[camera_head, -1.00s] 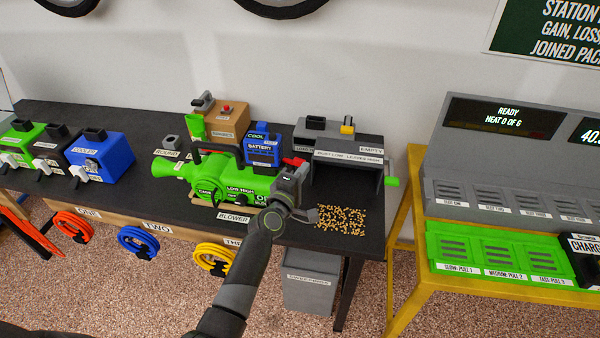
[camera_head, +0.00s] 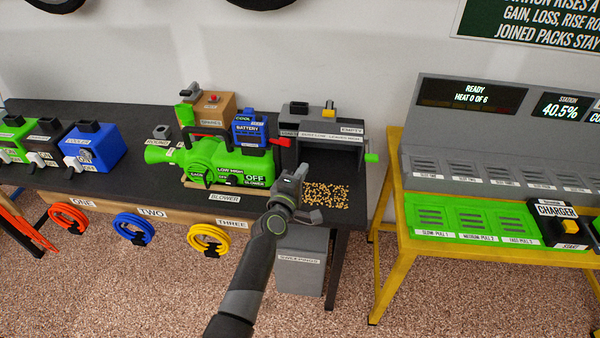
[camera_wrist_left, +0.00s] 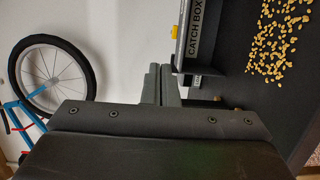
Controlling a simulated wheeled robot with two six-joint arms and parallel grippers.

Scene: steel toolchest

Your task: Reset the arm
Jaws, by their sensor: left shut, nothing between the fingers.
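My left arm comes up from the bottom of the head view, and its gripper (camera_head: 294,178) is over the front of the black bench, just right of the green blower (camera_head: 215,160). In the left wrist view the two fingers (camera_wrist_left: 160,84) are together with nothing between them. They are close to the grey catch box (camera_wrist_left: 183,40), but I cannot tell whether they touch it. My right gripper is not in view.
Yellow pellets (camera_head: 326,195) lie on the bench right of my gripper. A grey sweepings bin (camera_head: 300,262) stands below. A yellow-framed station with a charger (camera_head: 556,222) is on the right. Coiled hoses, including a yellow one (camera_head: 208,240), hang along the bench front.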

